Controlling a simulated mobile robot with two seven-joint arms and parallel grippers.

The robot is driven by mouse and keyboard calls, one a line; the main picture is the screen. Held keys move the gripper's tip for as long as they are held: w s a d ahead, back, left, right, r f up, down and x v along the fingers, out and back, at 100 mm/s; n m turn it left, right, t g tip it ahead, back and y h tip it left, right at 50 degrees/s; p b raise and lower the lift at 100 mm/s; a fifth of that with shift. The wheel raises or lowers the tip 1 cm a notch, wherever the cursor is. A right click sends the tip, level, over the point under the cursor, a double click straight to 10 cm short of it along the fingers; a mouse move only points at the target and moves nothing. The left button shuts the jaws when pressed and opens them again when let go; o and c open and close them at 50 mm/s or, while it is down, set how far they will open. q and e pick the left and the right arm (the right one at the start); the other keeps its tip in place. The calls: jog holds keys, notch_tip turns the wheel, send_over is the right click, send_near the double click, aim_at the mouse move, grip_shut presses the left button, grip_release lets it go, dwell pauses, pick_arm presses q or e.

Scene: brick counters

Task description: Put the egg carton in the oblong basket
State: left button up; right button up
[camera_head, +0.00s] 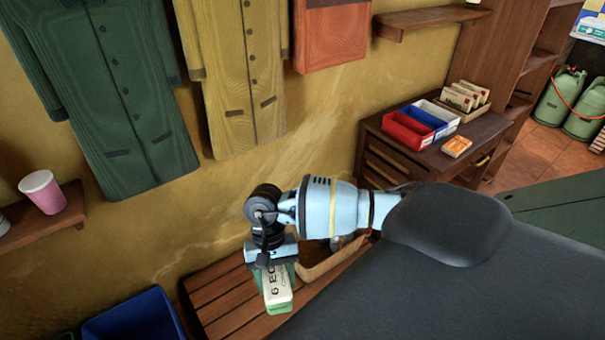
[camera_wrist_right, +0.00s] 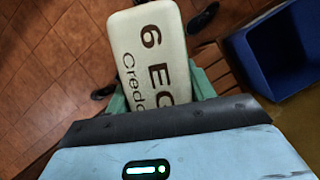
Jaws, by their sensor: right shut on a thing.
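The egg carton (camera_head: 277,287), with a pale lid lettered "6 EG…", hangs in my right gripper (camera_head: 271,268) in the head view. The gripper is shut on it, above the slatted wooden bench. In the right wrist view the egg carton (camera_wrist_right: 150,45) fills the top middle, its near end hidden by my gripper body. A tan, open oblong basket (camera_head: 322,267) sits on the bench just right of the carton, partly hidden behind my right arm. My left gripper is not in view.
The slatted bench (camera_head: 222,297) has bare room left of the carton. A blue bin (camera_head: 135,318) stands at the bench's left; a blue bin (camera_wrist_right: 275,50) shows in the wrist view. A cabinet (camera_head: 385,160) with red and blue trays stands at the back. Coats hang on the wall.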

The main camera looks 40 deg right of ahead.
jog(key=w+d+f+m+t+y+b, duration=0.1)
jog(key=w+d+f+m+t+y, duration=0.1)
jog(key=w+d+f+m, duration=0.35)
pick_arm(q)
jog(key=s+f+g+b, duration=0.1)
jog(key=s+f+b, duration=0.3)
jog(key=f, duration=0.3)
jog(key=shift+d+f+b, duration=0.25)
jog(key=shift+b, duration=0.2)
pick_arm(e)
jog(key=m+t+h, duration=0.5)
jog(key=m+t, duration=0.1)
jog(key=m, duration=2)
send_over(301, 255)
jog(key=s, duration=0.2)
notch_tip(301, 255, down, 13)
jog(key=shift+w+r, duration=0.15)
notch_tip(301, 255, down, 13)
jog(key=b, duration=1)
pick_arm(q)
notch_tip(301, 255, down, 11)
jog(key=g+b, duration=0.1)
jog(key=b, duration=0.2)
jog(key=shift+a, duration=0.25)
pick_arm(e)
jog(key=shift+f, duration=1.5)
